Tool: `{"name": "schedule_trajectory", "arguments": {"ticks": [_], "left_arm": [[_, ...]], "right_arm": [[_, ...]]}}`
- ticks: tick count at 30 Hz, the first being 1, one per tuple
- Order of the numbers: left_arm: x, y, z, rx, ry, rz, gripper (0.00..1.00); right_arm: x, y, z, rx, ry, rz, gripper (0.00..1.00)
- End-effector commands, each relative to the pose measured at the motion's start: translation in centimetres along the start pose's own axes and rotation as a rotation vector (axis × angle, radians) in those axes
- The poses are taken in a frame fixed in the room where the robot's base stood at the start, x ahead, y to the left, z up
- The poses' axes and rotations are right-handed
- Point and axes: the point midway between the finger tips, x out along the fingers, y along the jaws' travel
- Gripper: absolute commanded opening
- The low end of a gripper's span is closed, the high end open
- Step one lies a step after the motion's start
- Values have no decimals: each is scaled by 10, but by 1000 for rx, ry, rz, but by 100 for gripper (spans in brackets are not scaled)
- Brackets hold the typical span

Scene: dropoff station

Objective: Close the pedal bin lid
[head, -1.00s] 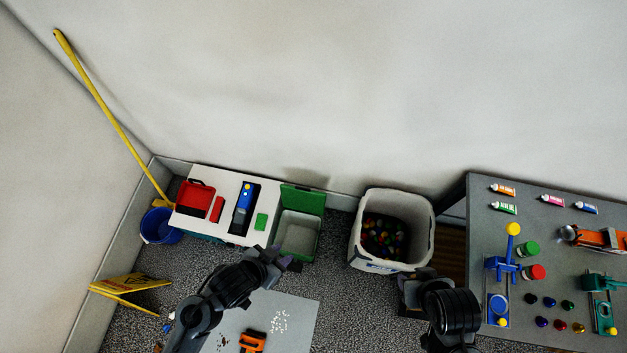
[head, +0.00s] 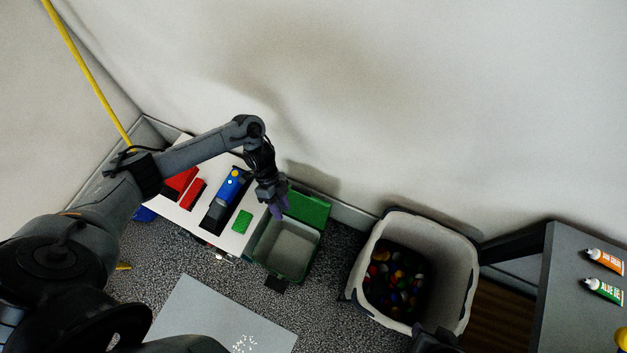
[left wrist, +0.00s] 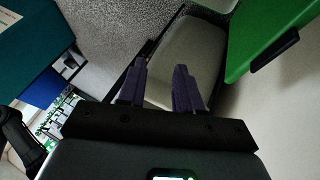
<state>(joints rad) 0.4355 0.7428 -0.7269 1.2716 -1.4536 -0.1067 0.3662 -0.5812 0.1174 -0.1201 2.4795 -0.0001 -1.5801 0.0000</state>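The pedal bin (head: 284,252) is a box with a grey inside, standing right of the white-topped cabinet. Its green lid (head: 308,209) stands open at the back, toward the wall. In the left wrist view the lid (left wrist: 252,35) fills the upper right, with a dark handle-like piece on its edge, and the bin's pale inside (left wrist: 185,55) lies beyond the fingers. My left gripper (head: 278,212) is above the bin by the lid's left end. Its purple fingers (left wrist: 160,88) are apart with nothing between them. My right gripper (head: 436,342) is only partly in view at the bottom edge.
The white cabinet top (head: 222,216) holds red items, a blue device (head: 229,187) and a green block (head: 242,222). A large white bin (head: 455,262) with colourful balls stands to the right. A grey table (head: 590,320) is at far right. A grey mat (head: 200,315) lies in front.

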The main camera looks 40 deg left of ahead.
Motion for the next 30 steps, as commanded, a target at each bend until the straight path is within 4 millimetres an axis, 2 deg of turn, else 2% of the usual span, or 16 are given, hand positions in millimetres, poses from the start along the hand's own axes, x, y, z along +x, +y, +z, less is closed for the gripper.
{"name": "schedule_trajectory", "arguments": {"ticks": [1,3,6,11,15,20,30], "left_arm": [[2,-30,21,-5,-24,-40,34],[-11,-55,32,-6,-45,-88,34],[-29,-82,38,6,-61,-149,34],[-52,-110,36,26,-64,-219,34],[-58,-120,31,37,-60,-243,34],[-46,-125,30,40,-59,-247,34],[7,-137,33,40,-59,-246,34]], "right_arm": [[32,-1,10,0,0,0,43],[50,-2,16,-1,0,0,43],[70,-2,22,-1,0,1,43],[88,-2,28,-3,0,2,43],[95,-2,31,-5,-1,3,43],[101,-2,32,-5,1,3,43],[120,-3,38,-4,2,3,43]]}}
